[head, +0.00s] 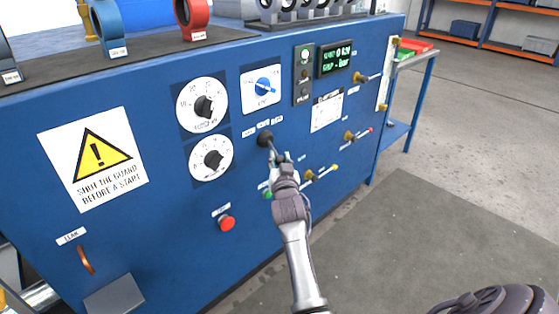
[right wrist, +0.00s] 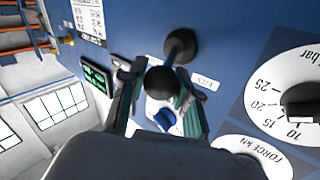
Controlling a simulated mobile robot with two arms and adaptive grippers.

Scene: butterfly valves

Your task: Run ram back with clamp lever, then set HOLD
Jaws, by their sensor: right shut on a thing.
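The clamp lever is a dark rod on a round black boot (head: 265,138) on the blue panel. In the right wrist view its black ball knob (right wrist: 161,82) sits between my fingers, with the boot (right wrist: 181,45) behind it. My right gripper (head: 278,160) is shut on the lever near its knob. A blue selector knob (head: 263,86) sits on a white plate above the lever; it also shows between my fingers in the right wrist view (right wrist: 166,119). Its markings are too small to read. A green-lit display (head: 336,58) is at the upper right. My left gripper is out of view.
Two white dials (head: 203,105) with black knobs are left of the lever. A red button (head: 227,223) is below. Brass valves with coloured handles (head: 322,173) stick out right of my gripper. A side table (head: 408,95) stands at the panel's right end. Open floor lies right.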

